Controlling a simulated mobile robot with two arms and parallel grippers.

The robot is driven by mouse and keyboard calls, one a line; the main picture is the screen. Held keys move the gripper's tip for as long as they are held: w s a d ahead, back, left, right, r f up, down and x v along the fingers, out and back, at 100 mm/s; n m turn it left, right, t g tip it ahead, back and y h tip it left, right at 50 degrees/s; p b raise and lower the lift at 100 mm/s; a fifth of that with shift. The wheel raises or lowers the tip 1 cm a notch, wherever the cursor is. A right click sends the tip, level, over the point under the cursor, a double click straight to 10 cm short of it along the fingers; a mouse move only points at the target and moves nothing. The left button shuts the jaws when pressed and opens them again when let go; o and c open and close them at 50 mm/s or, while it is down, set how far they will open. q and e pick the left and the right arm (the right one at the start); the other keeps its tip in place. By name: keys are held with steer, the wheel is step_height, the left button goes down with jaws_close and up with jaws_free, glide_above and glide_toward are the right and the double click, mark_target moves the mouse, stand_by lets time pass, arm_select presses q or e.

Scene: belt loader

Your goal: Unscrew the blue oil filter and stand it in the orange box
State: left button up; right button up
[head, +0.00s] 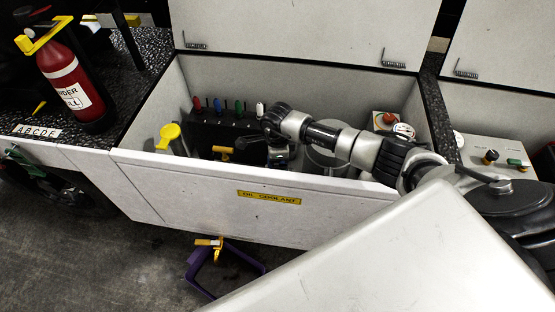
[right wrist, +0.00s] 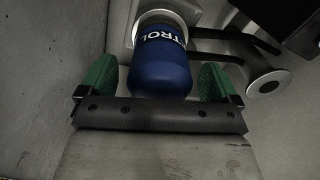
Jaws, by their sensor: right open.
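The blue oil filter (right wrist: 160,62), with white lettering, shows in the right wrist view, its upper end at a pale round mount. My right gripper (right wrist: 161,83) is open, with one green finger pad on each side of the filter. A gap shows on both sides, so the pads seem apart from it. In the head view my right arm reaches from the right into the open bay labelled OIL COOLANT (head: 270,197). The right gripper (head: 279,158) is small and partly hidden there. I see no orange box. My left gripper is not in view.
The bay holds a yellow-capped filler (head: 170,136), several coloured levers (head: 217,106), a round grey container (head: 325,158) and a gauge (head: 404,130). Metal bars (right wrist: 236,62) lie right of the filter. A purple bin (head: 222,270) stands on the floor.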

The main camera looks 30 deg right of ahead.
steer(key=m+p, duration=0.1)
steer(key=m, duration=0.5)
steer(key=shift+r+p, duration=0.1)
steer(key=shift+p, duration=0.25)
steer(key=shift+m, duration=1.1)
steer(key=c, duration=1.2)
steer(key=shift+w+f+n, duration=0.1)
steer(key=shift+f+n, duration=0.1)
steer(key=shift+n, duration=0.2)
steer(key=n+b, duration=0.5)
steer(key=n, duration=0.3)
steer(key=shift+f, duration=0.1)
steer(key=shift+r+n+b, duration=0.2)
steer(key=shift+n+b, duration=0.35)
steer(key=shift+n, duration=0.55)
steer(key=shift+r, duration=0.1)
steer(key=shift+n, duration=0.3)
